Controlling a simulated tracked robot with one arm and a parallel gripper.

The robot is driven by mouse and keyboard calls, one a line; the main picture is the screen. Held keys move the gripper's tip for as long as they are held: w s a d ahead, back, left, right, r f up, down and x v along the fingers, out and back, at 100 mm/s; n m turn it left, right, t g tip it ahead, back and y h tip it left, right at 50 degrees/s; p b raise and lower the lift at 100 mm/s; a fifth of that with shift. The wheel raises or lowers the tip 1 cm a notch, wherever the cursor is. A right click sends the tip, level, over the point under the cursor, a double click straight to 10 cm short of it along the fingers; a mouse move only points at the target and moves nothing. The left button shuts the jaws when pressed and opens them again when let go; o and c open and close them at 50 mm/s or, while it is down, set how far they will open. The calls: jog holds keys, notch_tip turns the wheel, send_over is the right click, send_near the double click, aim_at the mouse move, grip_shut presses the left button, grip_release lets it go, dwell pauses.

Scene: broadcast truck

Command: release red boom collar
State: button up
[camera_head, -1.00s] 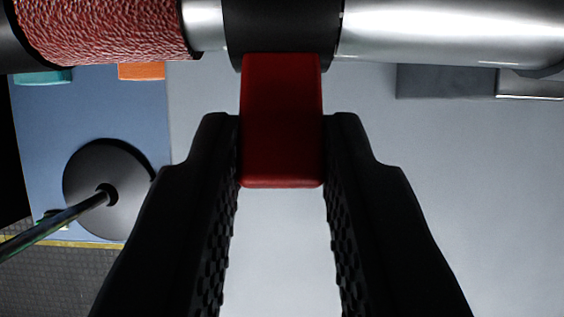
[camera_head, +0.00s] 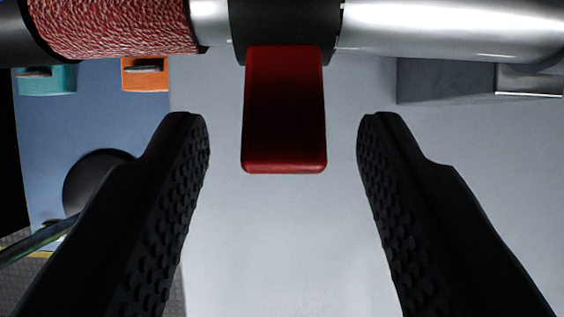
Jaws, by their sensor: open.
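The red boom collar lever (camera_head: 284,110) hangs down from a black collar (camera_head: 284,22) at the top middle of the view. The collar sits around a horizontal boom pole, with a silver tube (camera_head: 450,25) on its right. My gripper (camera_head: 283,135) is open, its two black textured fingers on either side of the red lever. There is a clear gap between the lever and each finger, so neither touches it.
A red textured grip (camera_head: 115,27) covers the pole at left. Below it are a teal block (camera_head: 46,80), an orange block (camera_head: 146,75) and a round dark base (camera_head: 90,180) with a thin rod (camera_head: 35,243). A grey box (camera_head: 445,82) is at right.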

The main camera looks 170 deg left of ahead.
jog(key=p+v, duration=0.1)
jog(key=v, duration=1.2)
jog(key=shift+s, duration=0.15)
jog(key=s+a+r+t, duration=0.3)
jog(key=r, duration=1)
jog(key=s+a+r+n+t, duration=0.1)
jog(key=s+a+r+t, duration=0.2)
jog(key=r, duration=0.9)
jog(key=s+a+r+n+t+y, duration=0.1)
jog(key=s+a+r+t, duration=0.2)
jog(key=r, duration=1)
jog(key=shift+a+r+t, duration=0.3)
jog(key=shift+a, duration=0.75)
jog(key=shift+c, duration=0.8)
jog(key=shift+s, duration=0.15)
